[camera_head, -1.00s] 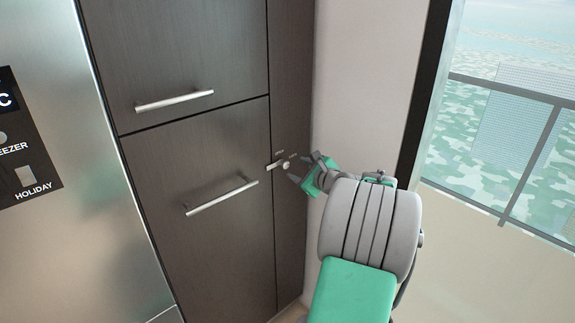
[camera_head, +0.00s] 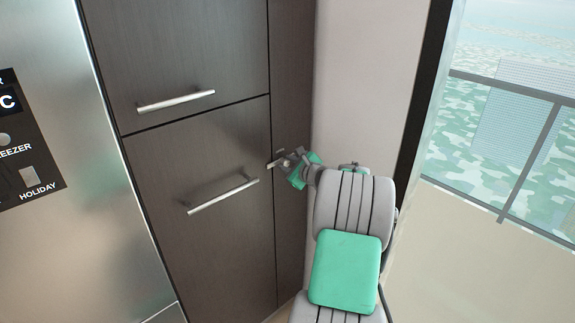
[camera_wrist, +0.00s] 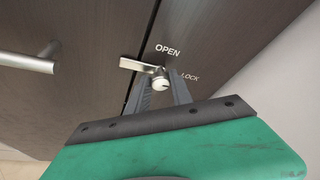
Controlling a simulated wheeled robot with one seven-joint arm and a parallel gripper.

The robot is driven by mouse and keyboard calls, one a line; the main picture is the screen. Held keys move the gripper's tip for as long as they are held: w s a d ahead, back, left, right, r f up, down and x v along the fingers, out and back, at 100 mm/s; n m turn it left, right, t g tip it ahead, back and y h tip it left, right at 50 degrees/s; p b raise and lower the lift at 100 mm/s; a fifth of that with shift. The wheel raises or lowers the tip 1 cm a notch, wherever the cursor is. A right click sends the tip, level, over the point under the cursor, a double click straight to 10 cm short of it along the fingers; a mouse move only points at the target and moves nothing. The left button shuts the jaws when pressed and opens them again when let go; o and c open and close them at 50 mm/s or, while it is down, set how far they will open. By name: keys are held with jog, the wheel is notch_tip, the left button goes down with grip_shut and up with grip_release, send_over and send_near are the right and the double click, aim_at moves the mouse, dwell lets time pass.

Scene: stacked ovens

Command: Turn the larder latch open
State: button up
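The larder latch (camera_wrist: 138,65) is a small metal lever on a round knob, set at the seam beside the larder door. In the wrist view its lever points left across the seam, below the printed word OPEN; LOCK is printed to the right of the knob. In the head view the latch (camera_head: 273,165) is partly covered by my gripper (camera_head: 291,160). In the wrist view my gripper (camera_wrist: 162,90) has its two dark fingers parted, one on each side of the knob. Whether they touch it is hard to tell.
The lower larder door (camera_head: 215,240) has a bar handle (camera_head: 222,196) left of the latch, and another handle (camera_head: 175,101) is on the door above. A steel appliance (camera_head: 90,240) stands at left. A pale wall (camera_head: 365,70) and a window are close on the right.

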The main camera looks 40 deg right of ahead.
grip_shut()
jog(key=shift+a, duration=0.1)
jog(key=shift+f+b, duration=0.15)
jog(key=shift+b, duration=0.45)
jog(key=n+t+h+b, duration=0.1)
jog(key=n+b, duration=0.4)
jog(key=b, duration=0.5)
jog(key=n+t+h+b, duration=0.1)
jog(key=n+b, duration=0.4)
jog(key=b, duration=0.5)
jog(key=f+n+t+h+b, duration=0.1)
jog(key=n+t+b, duration=0.2)
jog(key=b, duration=0.7)
jog(key=shift+f+n, duration=0.1)
jog(key=shift+n, duration=1.3)
jog(key=o, duration=0.6)
grip_release()
jog(key=shift+c, duration=0.2)
